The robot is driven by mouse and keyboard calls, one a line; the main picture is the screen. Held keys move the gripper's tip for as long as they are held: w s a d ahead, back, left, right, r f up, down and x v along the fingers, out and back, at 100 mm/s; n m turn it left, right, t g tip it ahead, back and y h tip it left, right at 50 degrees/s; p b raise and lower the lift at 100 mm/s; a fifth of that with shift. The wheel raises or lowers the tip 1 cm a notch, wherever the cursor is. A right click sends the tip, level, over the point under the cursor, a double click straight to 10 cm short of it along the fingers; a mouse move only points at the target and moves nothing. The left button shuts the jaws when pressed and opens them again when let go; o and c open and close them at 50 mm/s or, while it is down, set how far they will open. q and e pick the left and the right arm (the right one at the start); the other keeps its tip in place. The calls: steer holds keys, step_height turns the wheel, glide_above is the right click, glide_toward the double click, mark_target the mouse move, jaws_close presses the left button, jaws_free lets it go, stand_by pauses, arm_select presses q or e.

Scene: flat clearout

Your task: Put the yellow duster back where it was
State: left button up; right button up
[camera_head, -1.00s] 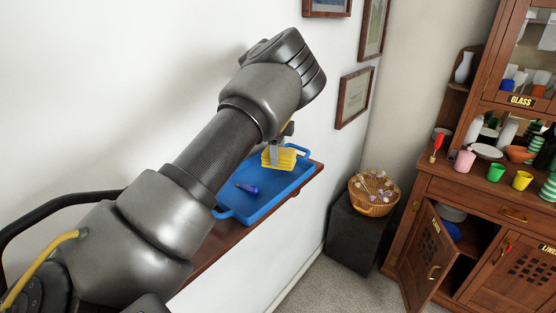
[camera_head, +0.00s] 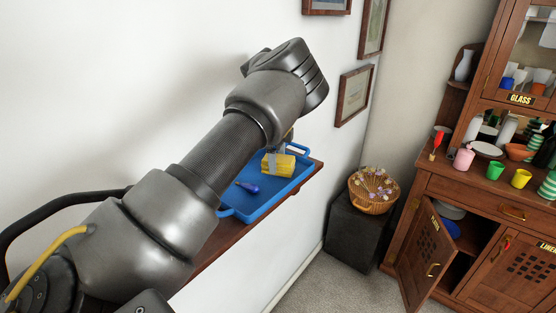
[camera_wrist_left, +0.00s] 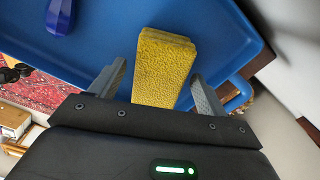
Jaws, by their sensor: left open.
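The yellow duster (camera_head: 278,165) lies in the blue tray (camera_head: 262,205) on the wall shelf. In the left wrist view the duster (camera_wrist_left: 163,68) is a textured yellow block, and it lies between the two fingers of my left gripper (camera_wrist_left: 158,85). The fingers are spread, with a gap visible on each side of the duster. In the head view my left arm comes in from the left and hides part of the tray and most of the gripper. My right gripper is not in view.
A blue-handled item (camera_head: 247,187) lies in the tray beside the duster. The brown shelf (camera_head: 215,238) runs along the white wall. A wicker basket (camera_head: 373,191) stands on a dark box (camera_head: 354,228). A wooden cabinet (camera_head: 480,200) with an open lower door (camera_head: 424,255) stands at right.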

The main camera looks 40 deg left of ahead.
arm_select(q)
step_height(320, 180, up, 11)
steer(key=shift+r, duration=0.15)
stand_by(0.6)
